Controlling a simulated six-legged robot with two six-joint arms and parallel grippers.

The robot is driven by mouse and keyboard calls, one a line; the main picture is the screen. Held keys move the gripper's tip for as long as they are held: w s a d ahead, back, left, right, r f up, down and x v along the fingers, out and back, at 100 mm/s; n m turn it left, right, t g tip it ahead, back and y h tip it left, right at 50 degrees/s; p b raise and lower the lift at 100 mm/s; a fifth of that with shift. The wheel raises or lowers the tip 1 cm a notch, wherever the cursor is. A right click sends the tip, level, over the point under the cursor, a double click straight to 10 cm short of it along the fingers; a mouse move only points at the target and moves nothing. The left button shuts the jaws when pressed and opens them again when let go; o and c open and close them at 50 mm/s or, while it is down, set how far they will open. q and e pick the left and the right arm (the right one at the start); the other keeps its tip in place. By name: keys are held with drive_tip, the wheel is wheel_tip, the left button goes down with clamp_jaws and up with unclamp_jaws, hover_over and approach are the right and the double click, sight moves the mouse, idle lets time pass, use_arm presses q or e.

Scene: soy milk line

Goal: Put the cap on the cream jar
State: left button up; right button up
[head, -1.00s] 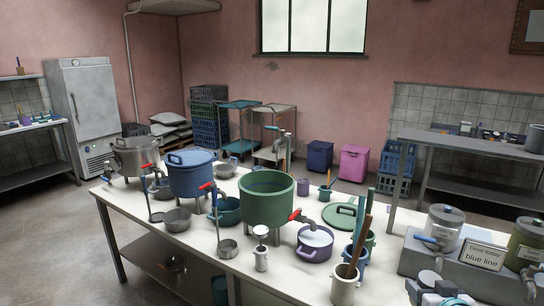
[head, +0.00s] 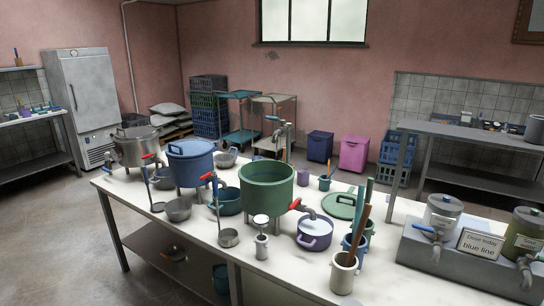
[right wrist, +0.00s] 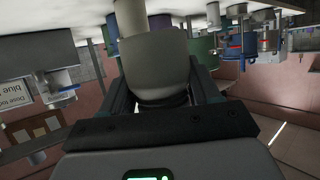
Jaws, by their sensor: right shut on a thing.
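My right gripper (right wrist: 163,95) is shut on a pale cream, rounded, blunt-ended thing (right wrist: 157,62), which fills the middle of the right wrist view. Its far side is hidden, so I cannot tell for sure that it is the cap. A paler, narrower cylinder (right wrist: 130,15) shows behind it; I cannot tell whether they touch. In the head view a cream jar (head: 343,274) stands upright at the front of the table, with long brown and green handles rising at its mouth. Neither gripper shows in the head view.
Behind the cream jar stand a blue container (head: 352,245), a purple pot (head: 314,236) and a large green pot (head: 266,190). A green lid (head: 341,205) lies flat. A grey dosing block (head: 420,257) with jars and a sign (head: 480,244) stands right.

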drive_tip(key=shift+s+d+f, duration=0.15)
drive_tip(key=shift+s+d, duration=0.05)
drive_tip(key=shift+s, duration=0.2)
drive_tip(key=shift+s+d+r+m+h, duration=0.15)
drive_tip(key=shift+d+r+m+h, duration=0.1)
drive_tip(key=shift+d+m+h, duration=0.2)
drive_tip(key=shift+d+r, duration=0.1)
drive_tip(key=shift+r, duration=0.1)
drive_tip(key=shift+w, duration=0.2)
drive_tip(key=shift+s, duration=0.1)
drive_tip(key=s+a+f+n+g+y, duration=0.1)
drive_tip(key=s+a+f+n+y, duration=0.2)
drive_tip(key=a, duration=0.4)
drive_tip(key=s+a+f+n+g+y, duration=0.2)
drive_tip(key=s+a+f+n+y, duration=0.2)
drive_tip(key=a, duration=0.4)
drive_tip(key=shift+f+n+y, duration=0.45)
drive_tip(key=shift+f+y, duration=0.15)
drive_tip(key=shift+y, duration=0.15)
